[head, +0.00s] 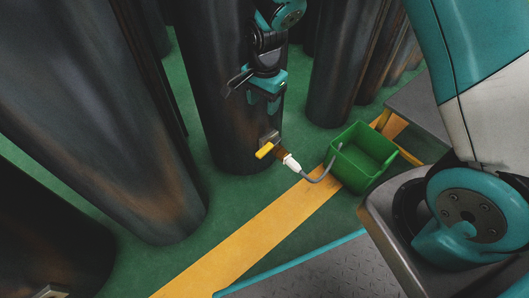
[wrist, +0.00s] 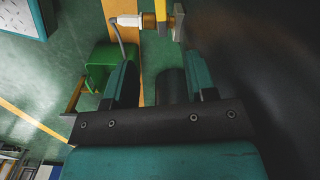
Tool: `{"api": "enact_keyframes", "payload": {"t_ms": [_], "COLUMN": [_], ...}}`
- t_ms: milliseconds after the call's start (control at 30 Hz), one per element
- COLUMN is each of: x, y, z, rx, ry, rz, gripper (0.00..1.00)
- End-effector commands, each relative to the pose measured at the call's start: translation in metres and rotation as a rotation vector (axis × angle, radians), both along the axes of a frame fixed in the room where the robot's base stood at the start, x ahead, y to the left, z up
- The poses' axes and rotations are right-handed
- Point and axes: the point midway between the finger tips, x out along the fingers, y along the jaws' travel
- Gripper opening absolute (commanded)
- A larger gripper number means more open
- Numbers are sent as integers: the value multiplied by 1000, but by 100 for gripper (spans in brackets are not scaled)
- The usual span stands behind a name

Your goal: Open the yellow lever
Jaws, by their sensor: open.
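The yellow lever (head: 264,150) is on a small brass valve (head: 279,154) low on the dark cylinder (head: 225,100) in the middle of the head view. In the wrist view the yellow lever (wrist: 160,12) is at the top edge and partly cut off. My gripper (head: 263,101) is above the lever in the head view, in front of the cylinder. In the wrist view my gripper (wrist: 160,78) is open, with nothing between its two teal fingers. The lever lies beyond the fingertips, apart from them.
A white connector (head: 291,163) and grey hose (head: 320,178) run from the valve to a green bin (head: 364,155). More dark cylinders (head: 90,100) stand close at left and behind. A yellow stripe (head: 250,235) crosses the green floor. The dark cylinder's wall is close on the right in the wrist view.

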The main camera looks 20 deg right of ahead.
Motion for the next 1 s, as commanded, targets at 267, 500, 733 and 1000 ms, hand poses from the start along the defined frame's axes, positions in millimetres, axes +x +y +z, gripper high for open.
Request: {"api": "enact_keyframes", "payload": {"t_ms": [267, 500, 733, 1000], "x": [8, 7, 7, 7], "y": [-7, -6, -6, -6], "z": [-45, -98, -151, -193], "rx": [-29, -29, -28, -28], "ry": [6, 9, 7, 5], "rz": [-106, -103, -102, -101], "gripper": [51, 51, 51, 51]}}
